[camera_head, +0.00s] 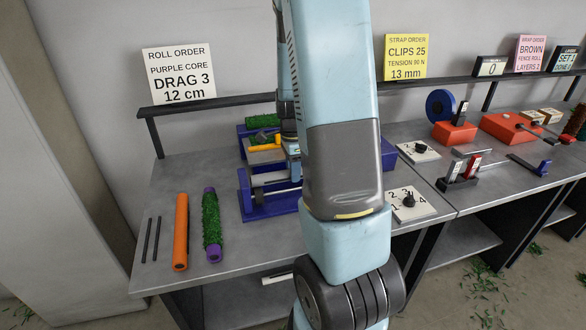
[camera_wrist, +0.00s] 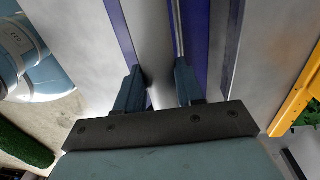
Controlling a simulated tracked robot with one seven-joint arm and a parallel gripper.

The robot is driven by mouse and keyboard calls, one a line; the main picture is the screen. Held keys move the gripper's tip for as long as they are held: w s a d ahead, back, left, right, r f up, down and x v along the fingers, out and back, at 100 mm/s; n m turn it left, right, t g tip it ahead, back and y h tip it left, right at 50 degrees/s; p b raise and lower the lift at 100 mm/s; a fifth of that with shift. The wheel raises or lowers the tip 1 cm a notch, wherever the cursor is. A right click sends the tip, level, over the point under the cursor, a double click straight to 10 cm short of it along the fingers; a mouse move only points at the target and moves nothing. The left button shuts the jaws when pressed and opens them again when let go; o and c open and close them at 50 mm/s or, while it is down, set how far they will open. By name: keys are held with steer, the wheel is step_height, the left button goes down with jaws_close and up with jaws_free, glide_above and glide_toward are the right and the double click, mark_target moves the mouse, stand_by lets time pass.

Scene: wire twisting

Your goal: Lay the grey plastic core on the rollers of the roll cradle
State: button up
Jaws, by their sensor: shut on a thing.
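The roll cradle (camera_head: 262,211) is a blue-purple frame on the table, partly hidden behind my arm in the head view. Its purple side walls (camera_wrist: 120,30) run along both sides of my fingers in the wrist view, with a thin metal roller (camera_wrist: 178,25) beside the right finger. My gripper (camera_head: 292,172) is low at the cradle. In the wrist view my gripper (camera_wrist: 160,80) is shut on the grey plastic core (camera_wrist: 153,40), which lies lengthwise between the walls. A grey cylinder shows in the cradle in the head view. I cannot tell whether the core touches the rollers.
An orange tube (camera_head: 180,232), a green roll on a purple core (camera_head: 211,225) and two dark rods (camera_head: 151,240) lie at the table's left. A yellow-handled tool (camera_head: 265,147) with green material is behind the cradle. Dial plates (camera_head: 418,151) stand to the right.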

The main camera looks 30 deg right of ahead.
steer(key=shift+f, duration=0.1)
steer(key=o, duration=1.2)
steer(key=shift+c, duration=0.2)
step_height(320, 180, up, 14)
steer(key=w, duration=0.1)
steer(key=shift+d+f, duration=0.15)
steer(key=shift+f, duration=0.05)
steer(key=s+a+r+n+t, duration=0.3)
steer(key=s+a+r+n, duration=0.3)
steer(key=s+a+n, duration=0.2)
steer(key=s+a+r+n+t, duration=0.3)
steer(key=s+a+r+n, duration=0.4)
steer(key=s+n, duration=0.3)
steer(key=a+n, duration=0.1)
steer(key=n, duration=0.2)
steer(key=shift+s, duration=0.2)
